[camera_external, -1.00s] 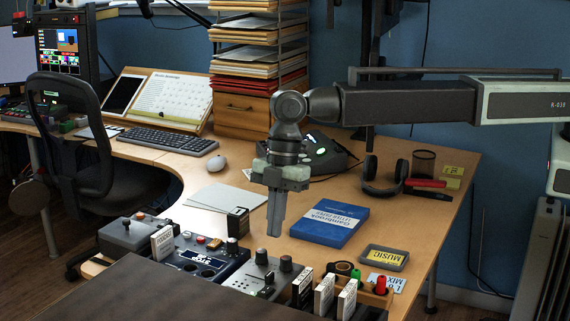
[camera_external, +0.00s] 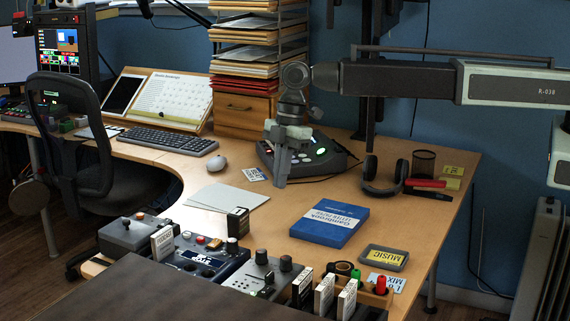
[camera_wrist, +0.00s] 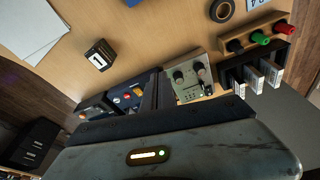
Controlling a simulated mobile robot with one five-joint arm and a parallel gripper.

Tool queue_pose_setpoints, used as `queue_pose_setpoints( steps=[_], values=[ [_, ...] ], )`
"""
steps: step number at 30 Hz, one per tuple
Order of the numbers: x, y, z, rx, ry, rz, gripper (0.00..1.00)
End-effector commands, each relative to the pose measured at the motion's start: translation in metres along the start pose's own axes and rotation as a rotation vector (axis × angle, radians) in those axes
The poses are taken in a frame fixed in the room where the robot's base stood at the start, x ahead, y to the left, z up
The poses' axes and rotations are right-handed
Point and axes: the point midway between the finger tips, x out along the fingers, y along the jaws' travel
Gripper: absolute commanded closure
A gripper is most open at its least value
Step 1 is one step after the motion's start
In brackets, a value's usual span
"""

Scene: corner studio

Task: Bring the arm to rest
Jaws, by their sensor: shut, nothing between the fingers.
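My gripper (camera_external: 281,184) hangs from the dark arm above the wooden desk (camera_external: 255,218), pointing down, its fingers together and empty. In the external view it shows in front of a dark device with a lit green screen. The blue book (camera_external: 330,222) lies to its lower right, apart from it. In the wrist view my gripper's dark fingers (camera_wrist: 155,92) reach up from the bottom, with the control boxes beyond them.
Control boxes (camera_external: 203,257) and several white-labelled cartridges (camera_external: 324,295) line the desk's front edge. Headphones (camera_external: 384,176), a mesh cup (camera_external: 423,163) and a tray marked MUSIC (camera_external: 383,258) stand at the right. A paper tower (camera_external: 258,55) rises behind. White sheets (camera_external: 225,197) lie left of the gripper.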

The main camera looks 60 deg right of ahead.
Motion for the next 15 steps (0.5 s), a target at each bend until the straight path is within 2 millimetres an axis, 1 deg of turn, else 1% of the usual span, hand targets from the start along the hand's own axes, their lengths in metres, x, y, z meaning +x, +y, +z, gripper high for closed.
queue_pose_setpoints(
  steps=[1,2,3,4,5,6,7,8,9,11,12,13,15],
  values=[
    [-0.011,0.008,0.048,0.056,-0.007,0.013,1.00],
    [-0.017,0.013,0.073,0.095,-0.014,0.021,1.00],
    [-0.024,0.018,0.108,0.153,-0.024,0.031,1.00],
    [-0.030,0.019,0.134,0.201,-0.032,0.038,1.00],
    [-0.035,0.019,0.160,0.254,-0.041,0.044,1.00],
    [-0.043,0.017,0.195,0.330,-0.052,0.053,1.00],
    [-0.049,0.013,0.220,0.390,-0.062,0.061,1.00],
    [-0.054,0.008,0.245,0.455,-0.072,0.068,1.00],
    [-0.061,-0.002,0.278,0.547,-0.086,0.076,1.00],
    [-0.071,-0.023,0.321,0.691,-0.109,0.090,1.00],
    [-0.076,-0.039,0.346,0.789,-0.124,0.098,1.00],
    [-0.080,-0.051,0.361,0.862,-0.136,0.105,1.00],
    [-0.084,-0.078,0.381,1.005,-0.161,0.118,1.00]
  ],
)
